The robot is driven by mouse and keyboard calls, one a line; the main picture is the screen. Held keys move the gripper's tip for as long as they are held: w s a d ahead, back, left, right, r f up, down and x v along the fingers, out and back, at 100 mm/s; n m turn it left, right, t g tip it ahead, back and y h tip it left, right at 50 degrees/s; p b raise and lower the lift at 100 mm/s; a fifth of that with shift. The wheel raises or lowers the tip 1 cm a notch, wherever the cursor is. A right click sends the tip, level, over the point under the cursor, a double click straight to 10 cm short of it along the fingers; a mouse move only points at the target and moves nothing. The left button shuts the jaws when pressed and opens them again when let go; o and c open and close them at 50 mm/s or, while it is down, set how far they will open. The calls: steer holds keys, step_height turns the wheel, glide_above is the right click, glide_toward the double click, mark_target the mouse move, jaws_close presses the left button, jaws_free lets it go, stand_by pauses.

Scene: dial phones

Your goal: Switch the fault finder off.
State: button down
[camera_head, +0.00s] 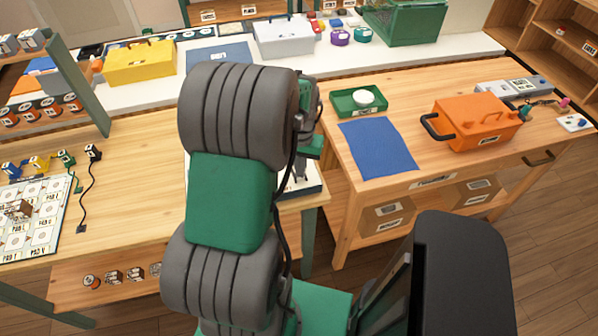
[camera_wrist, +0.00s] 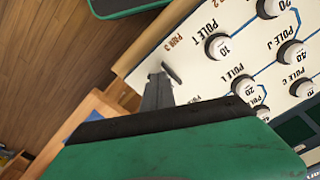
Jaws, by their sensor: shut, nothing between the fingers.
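My gripper (camera_wrist: 165,80) shows in the wrist view as a grey finger beyond the green and dark palm. It is shut and holds nothing. Its tip is over the edge of a white panel (camera_wrist: 198,72) with several white numbered knobs and labels such as "POLE T" and "PAIR 3". I cannot tell whether it touches the panel. In the head view my arm hides most of this panel (camera_head: 312,190), at the right end of the left bench. No readable label marks the fault finder, so I cannot tell which device it is.
The right bench holds a green tray (camera_head: 342,102) with a white round thing, a blue mat (camera_head: 380,148), an orange case (camera_head: 474,125) and a grey device (camera_head: 512,86). A board of pads (camera_head: 32,220) lies far left. A gap separates the benches.

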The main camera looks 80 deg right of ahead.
steer(key=shift+r+p, duration=2.5)
steer(key=shift+r, duration=1)
steer(key=shift+f, duration=0.1)
steer(key=w+a+r+n, duration=0.2)
steer(key=w+a+r, duration=0.15)
steer(key=w, duration=0.35)
steer(key=w+a+r+n+t+h, duration=0.1)
steer(key=w+a+r+n, duration=0.15)
steer(key=w+a, duration=0.35)
steer(key=w+a+r+n, duration=0.3)
steer(key=w, duration=0.5)
steer(key=w+a+r+n+t, duration=0.1)
steer(key=a+r+n, duration=0.1)
steer(key=a, duration=0.7)
steer(key=w+a+r+n+t, duration=0.1)
steer(key=a+n, duration=0.4)
steer(key=a, duration=0.5)
steer(key=w+a+r+n+t+y, duration=0.1)
steer(key=w+a+r+n, duration=0.2)
steer(key=a, duration=0.6)
steer(key=shift+w+a, duration=0.2)
steer(key=shift+a, duration=0.2)
steer(key=shift+d, duration=0.1)
